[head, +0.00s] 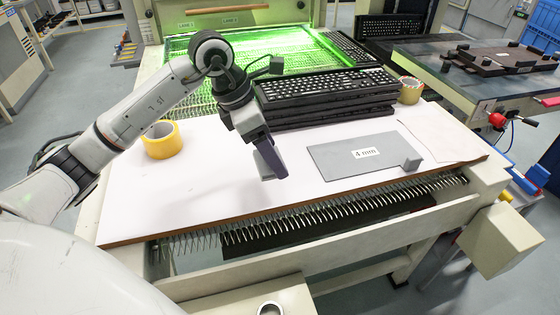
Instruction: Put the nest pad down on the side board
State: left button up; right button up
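A flat grey pad (335,165) marked "4 mm", with a small grey block on its near right corner, lies on the white board (190,200) in the head view. I take this pad for the nest pad and the white board with a brown edge for the side board. My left gripper (270,163) points down over the board, to the left of the pad and apart from it. Its fingers are seen edge-on, so I cannot tell whether they are open or shut. No object shows in it. My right gripper is not in view.
Stacked black keyboards (325,95) stand behind the pad. A yellow tape roll (162,140) sits at the board's left and another roll (410,90) at the back right. A pale sheet (440,141) lies right of the pad. A row of metal pins (330,215) runs below the front edge.

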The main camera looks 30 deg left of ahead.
pick_arm(q)
jog(key=shift+f, duration=2.75)
jog(key=shift+f, duration=0.1)
jog(key=o, duration=1)
jog(key=v, duration=1.2)
